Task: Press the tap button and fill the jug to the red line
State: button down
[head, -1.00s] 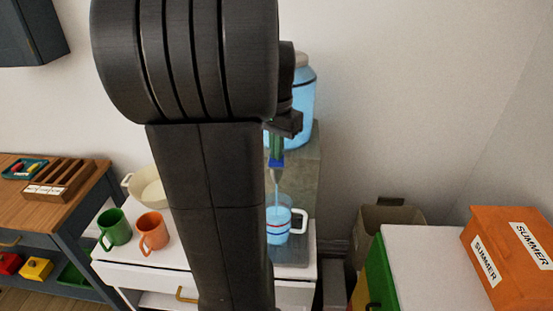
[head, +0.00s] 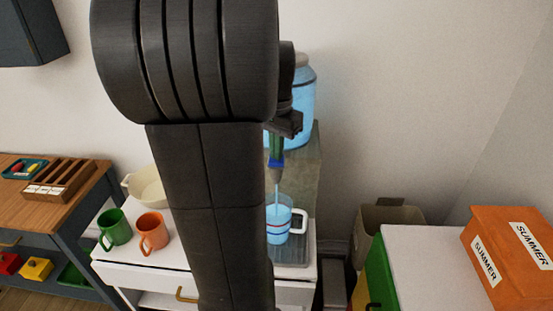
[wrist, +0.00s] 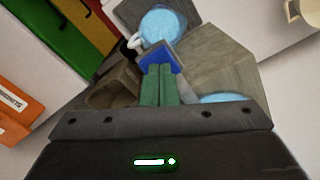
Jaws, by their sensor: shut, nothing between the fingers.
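The clear jug (head: 278,228) with a white handle stands upright under the tap on the drip tray. A red line shows on its side, and it holds light blue water. The exact water level against the line is hard to tell. A thin stream falls from the tap into it. My gripper (head: 276,147) is shut and empty, its green fingertips down at the blue tap button (head: 277,163). In the wrist view, the shut green fingers (wrist: 160,75) reach the blue button (wrist: 158,56), apparently touching it. The jug (wrist: 165,24) shows beyond, partly hidden by the button.
The blue water tank (head: 301,98) stands on a grey block behind the tap. A green mug (head: 116,230), an orange mug (head: 152,236) and a cream pot (head: 148,187) stand to the left. An orange box (head: 510,260) is at right. My arm hides the middle.

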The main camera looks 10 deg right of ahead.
jog(key=shift+s+f, duration=0.1)
jog(key=shift+f, duration=0.1)
notch_tip(320, 180, up, 7)
jog(key=p, duration=0.6)
jog(key=shift+r+p, duration=0.2)
jog(key=shift+p, duration=0.1)
jog(key=shift+f, duration=0.15)
